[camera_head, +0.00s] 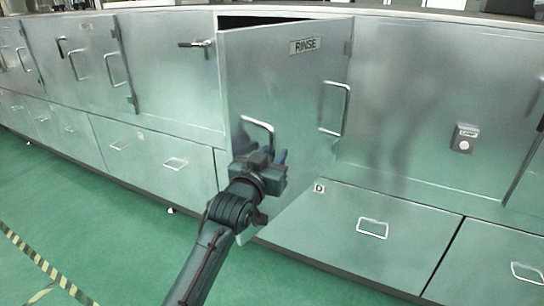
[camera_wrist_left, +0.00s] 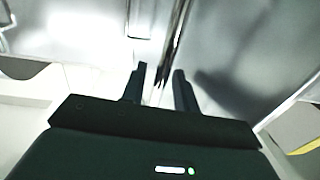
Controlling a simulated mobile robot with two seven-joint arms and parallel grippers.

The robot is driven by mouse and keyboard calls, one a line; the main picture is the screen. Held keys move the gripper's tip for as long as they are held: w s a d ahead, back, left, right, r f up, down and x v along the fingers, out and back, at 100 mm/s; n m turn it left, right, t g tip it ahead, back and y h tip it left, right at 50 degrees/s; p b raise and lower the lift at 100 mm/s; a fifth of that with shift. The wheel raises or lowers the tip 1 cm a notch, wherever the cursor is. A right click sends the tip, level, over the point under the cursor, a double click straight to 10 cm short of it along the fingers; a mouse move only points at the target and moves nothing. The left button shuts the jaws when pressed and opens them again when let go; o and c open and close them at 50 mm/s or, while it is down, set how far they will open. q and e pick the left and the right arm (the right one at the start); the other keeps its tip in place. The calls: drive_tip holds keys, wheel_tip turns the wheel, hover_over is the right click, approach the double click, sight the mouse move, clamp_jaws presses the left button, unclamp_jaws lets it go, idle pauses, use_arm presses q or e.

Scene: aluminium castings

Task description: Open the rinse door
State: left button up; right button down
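The rinse door (camera_head: 285,85) is a grey metal panel with a RINSE label. It stands partly open, swung out from the cabinet front, with a dark gap along its top. A bar handle (camera_head: 258,125) sits near its left edge. My left gripper (camera_head: 272,160) is in front of the door's lower part, just below this handle. In the left wrist view its two fingers (camera_wrist_left: 158,88) are apart, with a bright upright metal strip (camera_wrist_left: 176,45) beyond the gap; I cannot tell whether it is door edge or handle, or whether they touch. My right gripper is not in view.
Closed metal doors (camera_head: 170,65) run to the left, and a panel with a small lock box (camera_head: 464,137) stands to the right. Drawers (camera_head: 350,225) with bar handles lie below. The green floor (camera_head: 90,225) in front is clear, with striped tape at lower left.

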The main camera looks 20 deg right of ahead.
use_arm(q)
drive_tip(key=shift+s+a+f, duration=0.1)
drive_tip(key=shift+s+a, duration=0.3)
drive_tip(key=shift+s, duration=0.05)
drive_tip(key=b+v, duration=0.1)
drive_tip(key=v, duration=1.1)
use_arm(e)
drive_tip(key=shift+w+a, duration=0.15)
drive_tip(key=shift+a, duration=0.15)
